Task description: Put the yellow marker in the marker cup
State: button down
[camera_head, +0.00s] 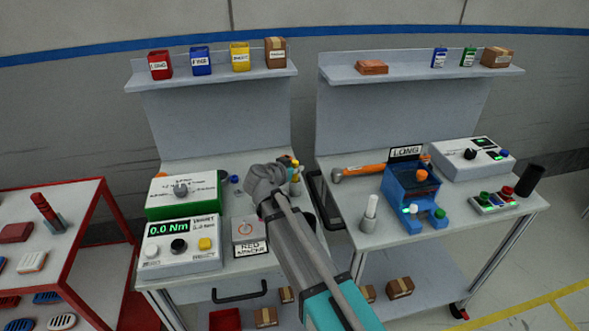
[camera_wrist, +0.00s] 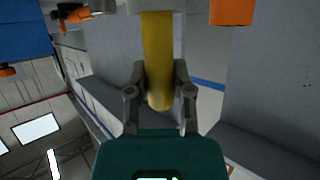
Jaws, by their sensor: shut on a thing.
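The yellow marker (camera_wrist: 157,55) stands lengthwise between the two fingers of my gripper (camera_wrist: 159,95) in the wrist view. The fingers are shut on it, one on each side. In the head view, my gripper (camera_head: 291,178) is over the back right part of the left bench. A small yellow part, perhaps the marker, shows beside it, but my wrist hides much of this spot. A black upright cylinder (camera_head: 529,180) at the right end of the right bench may be the marker cup. I cannot see a label or its inside.
The left bench carries a torque display box (camera_head: 181,246) and a green-sided box (camera_head: 183,194). The right bench holds a blue fixture (camera_head: 409,195), an orange-handled tool (camera_head: 362,171), a white cylinder (camera_head: 370,213) and a button panel (camera_head: 495,203). A dark tray (camera_head: 325,200) lies between the benches.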

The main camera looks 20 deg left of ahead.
jog(key=shift+f, duration=0.15)
jog(key=c, duration=0.5)
grip_release()
jog(key=shift+r, duration=0.25)
jog(key=p+v, duration=0.4)
jog(key=v, duration=0.8)
jog(key=shift+f+p, duration=0.1)
jog(key=shift+p, duration=0.2)
